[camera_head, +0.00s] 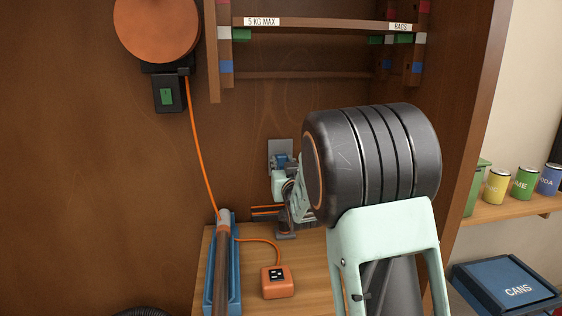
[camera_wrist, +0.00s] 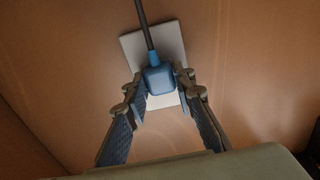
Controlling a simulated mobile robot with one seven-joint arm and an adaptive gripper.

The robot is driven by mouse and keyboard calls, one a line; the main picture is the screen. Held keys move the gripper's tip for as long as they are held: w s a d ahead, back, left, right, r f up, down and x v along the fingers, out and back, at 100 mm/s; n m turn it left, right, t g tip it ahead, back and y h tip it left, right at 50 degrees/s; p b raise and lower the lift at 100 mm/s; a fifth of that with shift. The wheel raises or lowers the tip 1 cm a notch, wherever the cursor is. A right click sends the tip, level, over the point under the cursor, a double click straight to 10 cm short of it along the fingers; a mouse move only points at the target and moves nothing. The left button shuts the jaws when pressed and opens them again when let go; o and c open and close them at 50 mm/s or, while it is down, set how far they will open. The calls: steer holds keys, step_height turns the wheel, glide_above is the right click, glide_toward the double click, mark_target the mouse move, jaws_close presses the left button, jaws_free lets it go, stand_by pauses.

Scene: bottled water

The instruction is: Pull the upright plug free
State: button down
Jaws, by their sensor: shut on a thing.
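A blue plug (camera_wrist: 159,80) with a dark cord sits at a pale wall plate (camera_wrist: 132,44) in the wrist view. The cord runs up and away from the plug's top. My gripper (camera_wrist: 163,88) has one finger on each side of the plug and is shut on it. In the head view the wall plate (camera_head: 280,146) is on the back panel, with a bit of the blue plug (camera_head: 281,161) showing at my gripper (camera_head: 283,172). My arm hides much of that area. I cannot tell whether the plug is still fully seated.
An orange cable hangs from a round orange reel (camera_head: 157,25) at left. An orange box (camera_head: 277,282) and a blue tray (camera_head: 236,270) with a rod rest on the wooden surface below. A shelf (camera_head: 310,25) crosses above. Cans (camera_head: 524,182) and a blue bin (camera_head: 508,285) are at right.

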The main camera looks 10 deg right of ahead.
steer(key=shift+s, duration=0.15)
steer(key=shift+s+b, duration=1.25)
steer(key=shift+s, duration=1.65)
